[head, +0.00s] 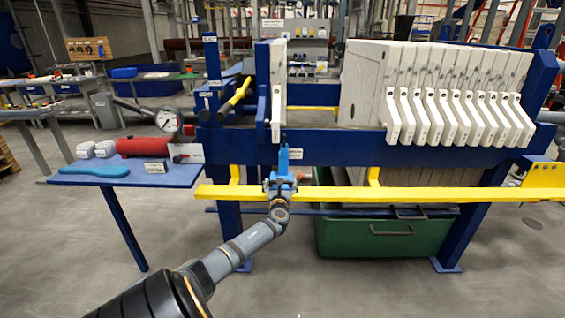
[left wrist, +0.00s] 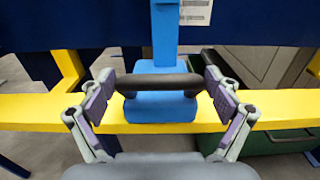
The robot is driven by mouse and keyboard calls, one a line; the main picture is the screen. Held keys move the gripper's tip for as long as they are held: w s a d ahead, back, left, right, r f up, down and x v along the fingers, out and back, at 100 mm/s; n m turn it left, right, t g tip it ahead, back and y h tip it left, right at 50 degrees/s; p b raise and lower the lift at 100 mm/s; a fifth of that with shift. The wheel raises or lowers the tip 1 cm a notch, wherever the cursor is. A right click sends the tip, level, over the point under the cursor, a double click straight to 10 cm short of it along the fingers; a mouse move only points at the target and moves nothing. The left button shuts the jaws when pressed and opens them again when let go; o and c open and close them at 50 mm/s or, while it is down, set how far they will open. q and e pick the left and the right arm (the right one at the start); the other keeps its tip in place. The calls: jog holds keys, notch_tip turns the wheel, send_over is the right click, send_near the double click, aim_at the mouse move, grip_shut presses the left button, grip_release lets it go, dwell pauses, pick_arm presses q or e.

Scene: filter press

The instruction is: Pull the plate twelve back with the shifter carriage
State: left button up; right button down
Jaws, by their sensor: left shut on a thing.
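The light-blue shifter carriage (head: 282,163) sits on the yellow rail in front of the press, below a single white plate at the left. It also shows in the left wrist view (left wrist: 160,97), with a dark bar handle (left wrist: 158,83) across its front. My left gripper (head: 280,183) is shut on this handle, one finger at each end in the left wrist view (left wrist: 160,95). The single white plate (head: 278,90) stands upright against the blue press head. Several white plates (head: 430,75) stand packed at the right. I cannot read any plate numbers. My right gripper is out of view.
The yellow rail (head: 430,193) runs along the press front. Between the single plate and the pack is a wide gap. A green bin (head: 384,236) stands below. A blue side table (head: 125,179) at left holds a red cylinder (head: 143,146). The floor in front is clear.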

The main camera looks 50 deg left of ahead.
pick_arm(q)
jog(key=o, duration=1.3)
jog(key=shift+o, duration=0.6)
jog(key=shift+w, duration=0.1)
jog(key=v, duration=1.2)
